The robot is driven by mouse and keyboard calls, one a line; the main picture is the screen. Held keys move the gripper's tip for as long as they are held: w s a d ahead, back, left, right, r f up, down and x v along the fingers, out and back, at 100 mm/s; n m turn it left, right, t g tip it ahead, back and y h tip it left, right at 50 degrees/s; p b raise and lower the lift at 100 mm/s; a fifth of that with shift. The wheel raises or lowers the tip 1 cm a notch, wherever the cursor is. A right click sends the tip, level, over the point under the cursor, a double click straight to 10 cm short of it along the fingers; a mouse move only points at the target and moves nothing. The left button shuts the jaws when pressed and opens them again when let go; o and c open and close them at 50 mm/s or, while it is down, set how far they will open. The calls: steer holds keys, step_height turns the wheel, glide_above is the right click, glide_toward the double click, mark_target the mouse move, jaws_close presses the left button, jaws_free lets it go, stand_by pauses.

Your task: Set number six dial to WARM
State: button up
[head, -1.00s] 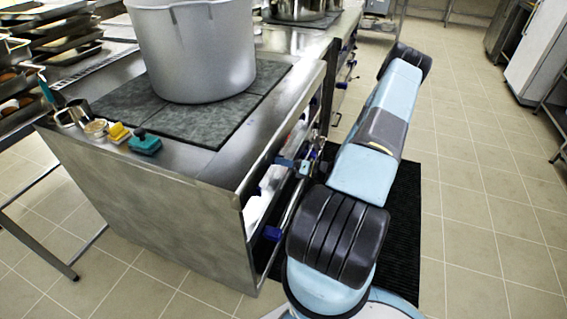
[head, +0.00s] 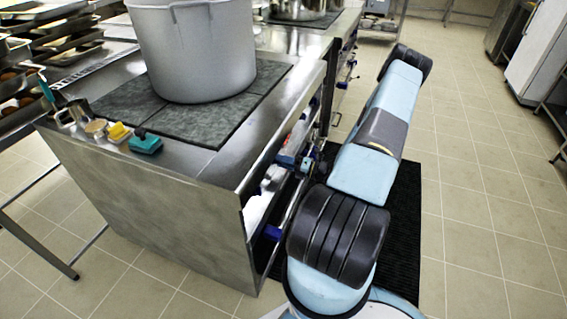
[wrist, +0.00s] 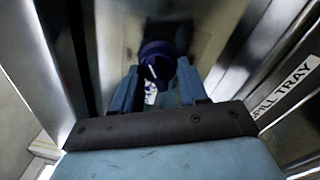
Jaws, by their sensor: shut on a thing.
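In the wrist view a dark blue dial (wrist: 158,62) with a white pointer mark sits on the metal front panel. My gripper (wrist: 160,88) is shut on this dial, with one blue finger at its left and one at its right. A small white label with dark marks shows just below the dial, too small to read. I cannot read the dial's number or its setting. In the head view my arm covers much of the stove front, and my gripper (head: 308,162) shows only in part beside the panel.
A large grey stockpot (head: 200,55) stands on the dark stove top (head: 130,100). A yellow sponge (head: 118,131) and a teal one (head: 146,144) lie near its left edge. Another blue dial (head: 272,232) shows lower on the front. A spill tray label (wrist: 285,92) is at right.

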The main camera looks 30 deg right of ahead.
steer(key=shift+d, duration=0.15)
steer(key=o, duration=1.1)
steer(key=shift+c, duration=0.2)
steer(key=v, duration=1.3)
steer(key=shift+s+d+f, duration=0.15)
steer(key=shift+s+d, duration=0.05)
steer(key=shift+s, duration=0.1)
